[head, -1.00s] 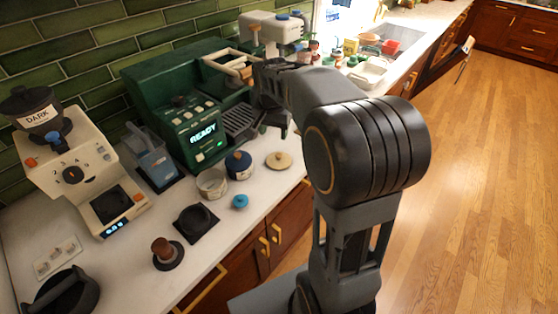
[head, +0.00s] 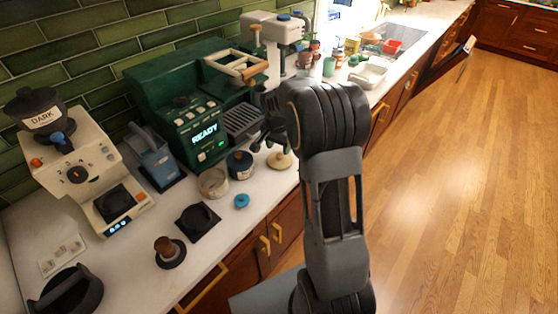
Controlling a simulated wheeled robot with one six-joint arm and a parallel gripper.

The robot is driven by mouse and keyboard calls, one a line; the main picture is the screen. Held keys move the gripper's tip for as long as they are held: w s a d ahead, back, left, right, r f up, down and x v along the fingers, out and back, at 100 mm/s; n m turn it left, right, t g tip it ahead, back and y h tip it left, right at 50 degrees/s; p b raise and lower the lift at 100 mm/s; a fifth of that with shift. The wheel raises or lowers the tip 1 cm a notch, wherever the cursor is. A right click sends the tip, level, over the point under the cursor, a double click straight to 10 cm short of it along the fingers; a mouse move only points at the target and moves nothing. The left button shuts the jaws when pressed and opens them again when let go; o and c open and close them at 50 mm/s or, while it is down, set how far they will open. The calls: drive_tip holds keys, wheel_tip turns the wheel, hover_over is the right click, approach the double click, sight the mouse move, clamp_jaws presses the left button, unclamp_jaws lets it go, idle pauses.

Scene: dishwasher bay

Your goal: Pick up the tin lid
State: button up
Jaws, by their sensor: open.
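A round cream lid with a small knob (head: 280,160) lies flat on the white counter near its front edge; I take it to be the tin lid. My gripper (head: 270,147) is open and empty, fingers pointing down, just above and behind the lid in the picture. I cannot tell the exact height gap. An open, pale round tin (head: 213,183) stands to the left. My arm hides part of the counter to the right of the lid.
A green coffee machine (head: 180,85) reading READY stands behind, its drip tray (head: 242,122) close to my gripper. A small blue disc (head: 241,201), a black mat (head: 197,222), a tamper (head: 169,252) and a cream grinder (head: 80,170) are to the left.

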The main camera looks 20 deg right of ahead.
sight(280, 155)
drive_tip(key=shift+w+d+f+p, duration=0.15)
drive_tip(key=shift+f+p, duration=0.15)
drive_tip(key=shift+f, duration=0.85)
drive_tip(key=shift+w+d+f+p, duration=0.15)
drive_tip(key=shift+f+p, duration=0.1)
drive_tip(key=shift+f, duration=0.9)
drive_tip(key=shift+s, duration=0.1)
drive_tip(key=c, duration=1)
drive_tip(key=shift+r, duration=0.15)
